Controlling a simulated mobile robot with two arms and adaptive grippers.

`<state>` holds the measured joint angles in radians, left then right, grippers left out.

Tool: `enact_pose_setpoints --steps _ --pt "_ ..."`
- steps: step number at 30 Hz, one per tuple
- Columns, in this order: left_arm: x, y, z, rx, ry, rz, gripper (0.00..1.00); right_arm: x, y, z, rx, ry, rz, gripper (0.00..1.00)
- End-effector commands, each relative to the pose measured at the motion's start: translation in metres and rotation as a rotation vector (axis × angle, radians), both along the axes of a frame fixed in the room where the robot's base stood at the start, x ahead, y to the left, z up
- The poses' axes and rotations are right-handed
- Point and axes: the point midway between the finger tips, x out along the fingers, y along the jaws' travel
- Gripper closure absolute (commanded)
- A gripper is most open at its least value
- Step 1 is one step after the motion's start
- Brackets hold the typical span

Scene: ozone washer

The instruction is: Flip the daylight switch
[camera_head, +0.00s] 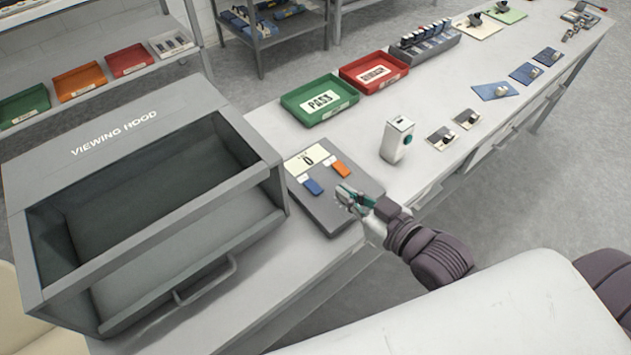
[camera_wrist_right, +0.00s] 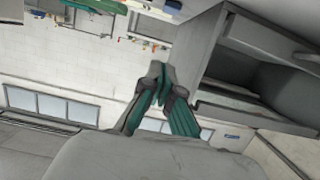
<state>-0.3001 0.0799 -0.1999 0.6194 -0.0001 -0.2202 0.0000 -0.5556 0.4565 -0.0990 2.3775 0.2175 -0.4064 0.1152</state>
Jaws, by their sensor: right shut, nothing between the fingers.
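A grey switch panel (camera_head: 336,212) lies on the bench, right of the viewing hood. It has a pale display plate reading 0, a blue rocker (camera_head: 313,187) and an orange rocker (camera_head: 341,169). Small white pieces adjoin both rockers. I cannot read which is the daylight switch. My right gripper (camera_head: 345,194) is shut and empty, over the panel's right part, just right of the blue rocker and below the orange one. I cannot tell whether it touches the panel. In the right wrist view its teal fingers meet at the tips (camera_wrist_right: 157,72). My left gripper is out of view.
The grey viewing hood (camera_head: 205,105) stands open-fronted at left. A green PASS tray (camera_head: 316,112) and a red tray (camera_head: 395,84) lie behind.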

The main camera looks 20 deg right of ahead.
Motion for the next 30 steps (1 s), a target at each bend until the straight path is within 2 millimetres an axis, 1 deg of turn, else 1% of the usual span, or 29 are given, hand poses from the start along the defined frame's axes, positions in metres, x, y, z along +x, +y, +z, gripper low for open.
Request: enact_pose_setpoints --steps 5,8,11,22,23,24,25,30 --pt "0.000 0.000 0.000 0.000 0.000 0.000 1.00 0.002 0.001 -0.001 -0.001 0.001 -0.001 1.00" --pt "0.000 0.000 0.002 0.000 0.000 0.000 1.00 0.009 0.003 -0.002 0.001 0.000 -0.001 1.00" --pt "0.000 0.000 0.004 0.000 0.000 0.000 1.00 0.022 0.007 -0.004 0.001 -0.001 -0.001 1.00" --pt "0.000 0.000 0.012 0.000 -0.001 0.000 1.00 0.092 0.034 -0.023 0.001 0.000 -0.001 1.00" --pt "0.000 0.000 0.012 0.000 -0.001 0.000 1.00 0.095 0.035 -0.027 0.000 0.003 0.000 1.00" --pt "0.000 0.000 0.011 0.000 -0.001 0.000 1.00 0.092 0.034 -0.037 -0.001 0.007 0.000 1.00" --pt "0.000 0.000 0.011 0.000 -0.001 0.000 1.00 0.091 0.033 -0.042 -0.002 0.008 -0.001 1.00" --pt "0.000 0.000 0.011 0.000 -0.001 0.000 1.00 0.091 0.033 -0.059 -0.001 0.004 -0.001 1.00"
